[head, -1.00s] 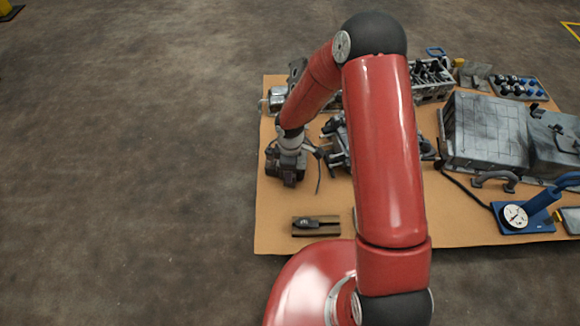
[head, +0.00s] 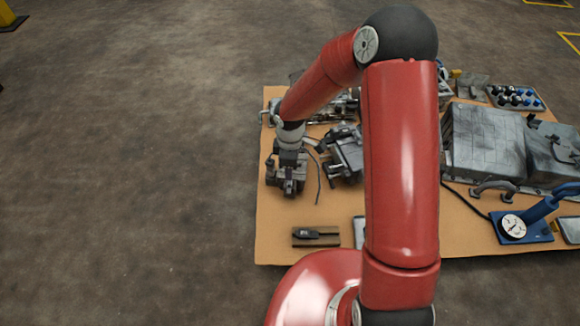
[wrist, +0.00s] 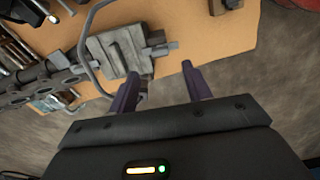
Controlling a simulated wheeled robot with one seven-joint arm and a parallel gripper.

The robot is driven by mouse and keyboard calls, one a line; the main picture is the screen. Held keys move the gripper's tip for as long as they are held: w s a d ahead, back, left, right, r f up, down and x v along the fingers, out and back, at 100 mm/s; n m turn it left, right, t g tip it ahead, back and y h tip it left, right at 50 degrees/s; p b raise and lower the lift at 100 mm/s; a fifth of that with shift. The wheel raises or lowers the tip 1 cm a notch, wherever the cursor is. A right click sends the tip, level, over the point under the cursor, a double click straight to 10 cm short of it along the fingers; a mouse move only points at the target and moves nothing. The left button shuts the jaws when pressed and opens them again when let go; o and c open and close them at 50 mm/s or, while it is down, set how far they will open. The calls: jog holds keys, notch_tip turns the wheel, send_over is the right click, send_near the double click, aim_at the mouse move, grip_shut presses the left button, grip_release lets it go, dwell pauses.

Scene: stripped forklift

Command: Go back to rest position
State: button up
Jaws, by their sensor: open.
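My gripper (head: 288,186) hangs at the end of my red arm, over the left part of the brown board (head: 275,225) in the head view. In the wrist view my gripper (wrist: 162,86) shows two dark fingers spread apart with nothing between them. A grey blocky metal part (wrist: 118,50) lies on the board just beyond the left finger, and I cannot tell whether they touch. My arm hides the middle of the board in the head view.
Grey machine parts (head: 345,150) lie right of my gripper. A small dark tool on a block (head: 316,236) lies near the front edge. Large grey housings (head: 485,140), a blue gauge stand (head: 522,226) and a tray of sockets (head: 516,97) are at right. The floor (head: 120,180) at left is clear.

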dwell(0.4)
jog(key=s+d+r+m+t+p, duration=0.1)
jog(key=s+d+r+m, duration=0.15)
jog(key=r, duration=0.45)
jog(key=s+d+r+m+t+h, duration=0.1)
jog(key=d+r+m, duration=0.1)
jog(key=d+r, duration=0.35)
jog(key=s+d+r+m+t+p, duration=0.1)
jog(key=d+r+m, duration=0.15)
jog(key=r, duration=0.65)
jog(key=s+d+r+m+t, duration=0.1)
jog(key=s+d+r+m, duration=0.1)
jog(key=s+r+m, duration=0.2)
jog(key=s+d+r+m+t+y+p, duration=0.1)
jog(key=s+d+r+m, duration=0.1)
jog(key=s+r+m, duration=0.3)
jog(key=s+r, duration=0.3)
jog(key=s, duration=0.4)
jog(key=shift+s+d+r+m+t, duration=0.2)
jog(key=shift+s+r+m+t, duration=0.1)
jog(key=shift+r, duration=0.1)
